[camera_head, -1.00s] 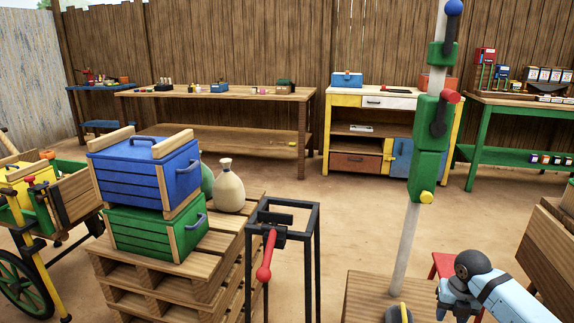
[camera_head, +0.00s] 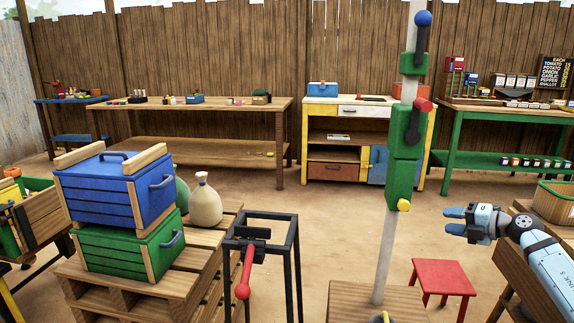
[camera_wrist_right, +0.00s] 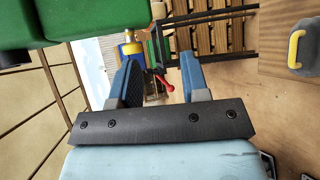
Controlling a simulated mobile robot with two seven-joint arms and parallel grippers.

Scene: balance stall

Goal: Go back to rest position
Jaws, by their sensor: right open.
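My right gripper (camera_head: 455,221) is at the right in the head view, to the right of the grey pole and apart from it. Its arm comes in from the lower right and its fingers point left. In the right wrist view its two blue fingers (camera_wrist_right: 158,80) stand apart with nothing held between them. My left gripper is in neither view.
The pole (camera_head: 391,230) carries green blocks (camera_head: 405,160) close by my right gripper. A red stool (camera_head: 443,278) stands below it. A black frame with a red lever (camera_head: 245,272) and pallets with blue (camera_head: 115,190) and green crates (camera_head: 128,248) stand left.

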